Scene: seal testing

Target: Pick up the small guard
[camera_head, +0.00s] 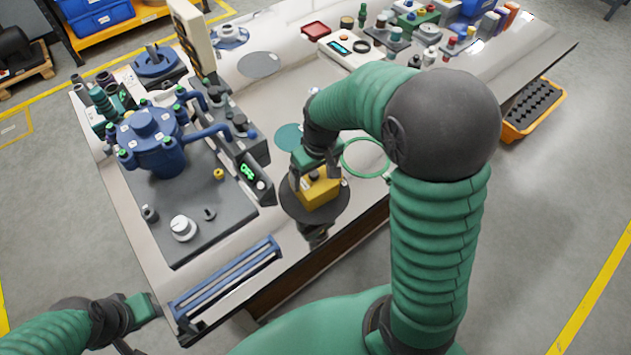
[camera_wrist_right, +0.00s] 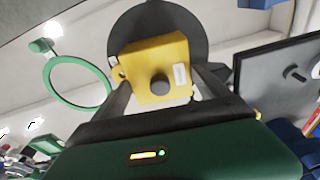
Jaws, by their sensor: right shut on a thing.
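The small guard seems to be a yellow block (camera_head: 318,190) with a dark round knob and a white label. In the right wrist view, the block (camera_wrist_right: 150,62) sits between the two fingers. A dark round disc (camera_head: 300,211) lies directly behind or under it; I cannot tell whether they are joined. My right gripper (camera_head: 316,178) is shut on the block from above, near the table's front edge. Its fingers also show in the wrist view (camera_wrist_right: 163,88). My left gripper (camera_head: 145,308) is at the lower left, off the table's front corner; its fingers are not clear.
A blue lidded vessel (camera_head: 152,140) stands on a dark plate at the left. A blue rail rack (camera_head: 225,277) lies along the front edge. A green ring (camera_head: 344,160) is right of the gripper. Small parts crowd the far end. The middle table top (camera_head: 275,103) is mostly clear.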

